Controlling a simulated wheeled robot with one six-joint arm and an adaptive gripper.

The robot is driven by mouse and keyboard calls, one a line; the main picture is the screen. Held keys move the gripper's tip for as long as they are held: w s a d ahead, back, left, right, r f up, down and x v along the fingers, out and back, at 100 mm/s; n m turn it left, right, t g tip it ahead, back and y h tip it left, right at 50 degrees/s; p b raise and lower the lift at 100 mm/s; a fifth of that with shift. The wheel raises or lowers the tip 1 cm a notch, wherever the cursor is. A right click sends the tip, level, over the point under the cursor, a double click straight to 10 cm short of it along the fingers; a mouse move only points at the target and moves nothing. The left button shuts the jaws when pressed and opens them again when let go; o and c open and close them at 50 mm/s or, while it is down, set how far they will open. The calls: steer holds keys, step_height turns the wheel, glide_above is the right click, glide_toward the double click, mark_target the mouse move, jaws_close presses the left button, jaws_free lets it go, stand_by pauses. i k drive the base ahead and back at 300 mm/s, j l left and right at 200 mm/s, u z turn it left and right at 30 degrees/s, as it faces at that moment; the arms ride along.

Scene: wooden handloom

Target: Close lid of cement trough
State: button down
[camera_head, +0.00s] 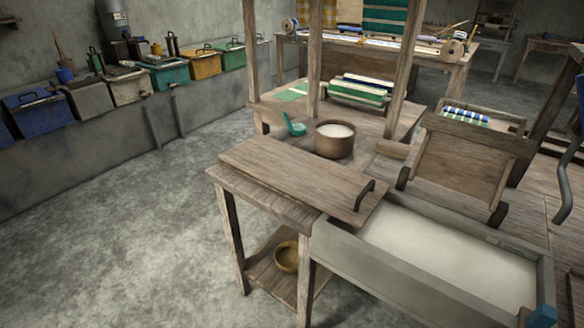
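The cement trough (338,246) is a long grey box at the front right. It is open at the top, and its pale, smooth contents (450,255) show. The lid appears to be the flat wooden board (290,178) with a dark bar handle (364,194) near its right end. The board lies flat on a small wooden table to the left of the trough. Its right end meets the trough's left end; I cannot tell whether it overlaps the rim. My gripper is not in view.
A brown bowl of white material (334,139) and a teal scoop (294,126) stand behind the board. A wooden bowl (287,256) sits on the table's lower shelf. A blue piece (543,316) is at the trough's near right corner. Floor at left is clear.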

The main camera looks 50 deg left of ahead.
mark_target(348, 195)
steer(key=u, duration=1.9)
steer(key=i+l+u, duration=0.2)
steer(key=l+u, duration=0.2)
